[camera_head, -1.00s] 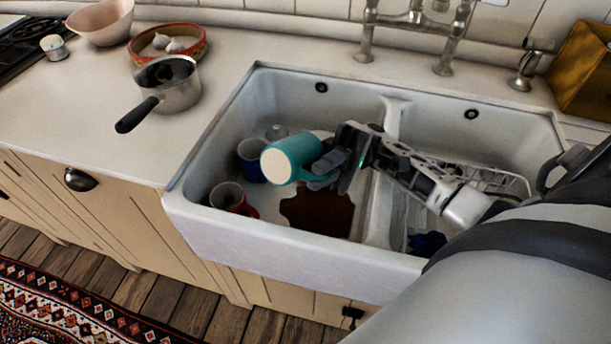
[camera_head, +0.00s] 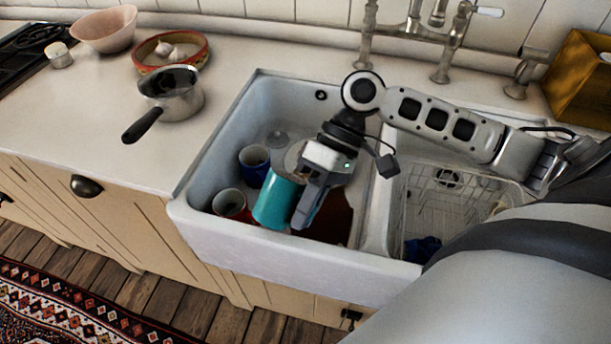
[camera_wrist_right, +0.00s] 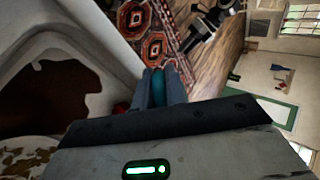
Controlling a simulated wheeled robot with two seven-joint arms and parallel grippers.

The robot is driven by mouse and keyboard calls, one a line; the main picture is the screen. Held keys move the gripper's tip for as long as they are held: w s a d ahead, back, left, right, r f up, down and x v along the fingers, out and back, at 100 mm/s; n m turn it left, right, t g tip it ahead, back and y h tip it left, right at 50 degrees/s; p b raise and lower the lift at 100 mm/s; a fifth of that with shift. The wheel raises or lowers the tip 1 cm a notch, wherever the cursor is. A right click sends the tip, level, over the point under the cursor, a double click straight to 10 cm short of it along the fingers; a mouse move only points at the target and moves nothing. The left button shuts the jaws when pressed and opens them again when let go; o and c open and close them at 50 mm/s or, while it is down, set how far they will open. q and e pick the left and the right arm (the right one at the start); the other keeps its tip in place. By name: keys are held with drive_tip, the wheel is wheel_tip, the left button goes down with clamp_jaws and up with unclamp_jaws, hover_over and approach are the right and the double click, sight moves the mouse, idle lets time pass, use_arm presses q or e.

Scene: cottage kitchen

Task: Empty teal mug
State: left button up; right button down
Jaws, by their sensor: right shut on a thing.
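The teal mug (camera_head: 274,203) is in the left basin of the white sink in the head view, nearly upright with a slight tilt. My right gripper (camera_head: 303,212) is at its right side and shut on it. In the right wrist view a teal strip of the mug (camera_wrist_right: 164,86) shows between the fingers (camera_wrist_right: 166,92). I cannot see into the mug, nor tell whether its base touches the basin. A dark brown pool (camera_head: 335,222) lies on the basin floor, partly behind my gripper. My left gripper is not in view.
A blue mug (camera_head: 254,165) and a red mug (camera_head: 229,204) stand left of the teal mug in the basin (camera_head: 215,160). The right basin holds a wire rack (camera_head: 440,205) and a dark blue item (camera_head: 422,249). A saucepan (camera_head: 180,97) stands on the counter.

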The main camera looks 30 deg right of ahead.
drive_tip(key=a+h, duration=0.1)
drive_tip(key=h, duration=0.1)
drive_tip(key=s+a+t+h, duration=0.1)
drive_tip(key=h, duration=0.1)
drive_tip(key=shift+a+t, duration=0.3)
drive_tip(key=shift+a+f+h, duration=0.15)
drive_tip(key=shift+a+h, duration=0.2)
drive_tip(key=shift+h, duration=0.15)
drive_tip(key=shift+s+a+t+h, duration=0.25)
drive_tip(key=shift+a+t+h, duration=0.2)
drive_tip(key=shift+h, duration=0.45)
drive_tip(key=shift+s+a+t+h, duration=0.2)
drive_tip(key=shift+a+t+h, duration=0.25)
drive_tip(key=shift+h, duration=0.45)
drive_tip(key=shift+a, duration=0.1)
